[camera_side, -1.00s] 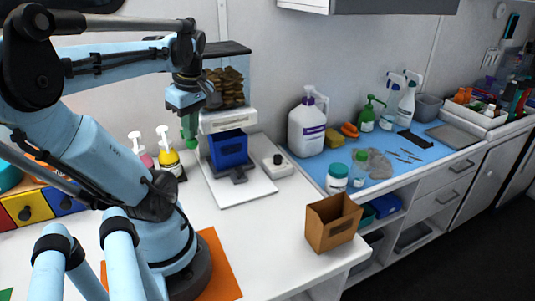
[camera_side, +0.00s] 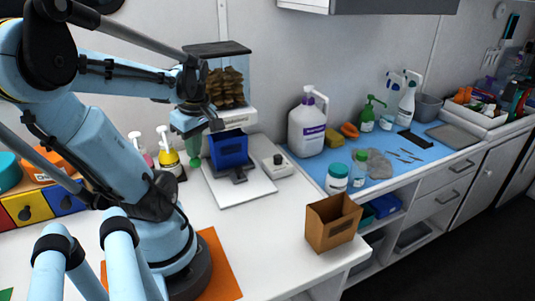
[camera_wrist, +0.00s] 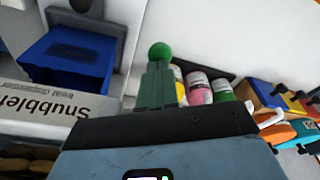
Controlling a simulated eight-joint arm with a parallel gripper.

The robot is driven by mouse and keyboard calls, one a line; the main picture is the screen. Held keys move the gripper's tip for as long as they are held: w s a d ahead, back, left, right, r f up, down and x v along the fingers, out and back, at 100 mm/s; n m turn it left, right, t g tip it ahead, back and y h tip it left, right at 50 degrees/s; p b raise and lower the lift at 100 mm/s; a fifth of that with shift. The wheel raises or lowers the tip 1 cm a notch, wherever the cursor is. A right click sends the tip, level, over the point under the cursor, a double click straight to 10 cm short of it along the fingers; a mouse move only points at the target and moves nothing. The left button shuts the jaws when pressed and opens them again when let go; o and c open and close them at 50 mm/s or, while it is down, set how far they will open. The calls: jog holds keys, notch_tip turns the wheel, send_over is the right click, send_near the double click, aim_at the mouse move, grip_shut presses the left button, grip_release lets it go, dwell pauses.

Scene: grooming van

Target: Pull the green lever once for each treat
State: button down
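The treat dispenser (camera_side: 222,118) has a clear hopper of brown treats (camera_side: 226,87) above a white band. Its lettered front shows in the wrist view (camera_wrist: 50,112). A blue bin (camera_side: 229,150) sits below the band and also shows in the wrist view (camera_wrist: 75,58). The lever's green ball knob (camera_wrist: 160,52) is just beyond my fingertips. My gripper (camera_wrist: 158,66) has green fingers that look closed together. In the side view my gripper (camera_side: 189,158) points down at the dispenser's left side. Whether the fingers touch the knob is unclear.
Pump bottles (camera_side: 168,155) stand close left of the dispenser. A small white box with a dark knob (camera_side: 279,164) sits right of it. A brown open box (camera_side: 333,222) is at the counter's front right. The counter between is clear.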

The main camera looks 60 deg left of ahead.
jog(key=shift+r, duration=0.15)
jog(key=a+v, duration=0.1)
jog(key=v, duration=0.5)
jog(key=shift+s+r, duration=0.3)
jog(key=shift+r, duration=0.1)
jog(key=shift+f, duration=0.1)
dwell(0.6)
jog(key=shift+w+d+x, duration=0.1)
jog(key=shift+d+x, duration=0.1)
jog(key=shift+x, duration=0.9)
jog(key=shift+w+d+x, duration=0.15)
jog(key=shift+d+x, duration=0.05)
jog(key=shift+x, duration=0.9)
jog(key=shift+w+d+x, duration=0.1)
jog(key=shift+d+x, duration=0.05)
jog(key=shift+x, duration=0.9)
jog(key=shift+f, duration=0.15)
jog(key=a+v, duration=0.1)
jog(key=v, duration=0.5)
jog(key=shift+s+r, duration=0.35)
jog(key=shift+r, duration=0.2)
jog(key=v, duration=0.3)
jog(key=a+v, duration=0.1)
jog(key=v, duration=0.1)
jog(key=shift+s, duration=0.25)
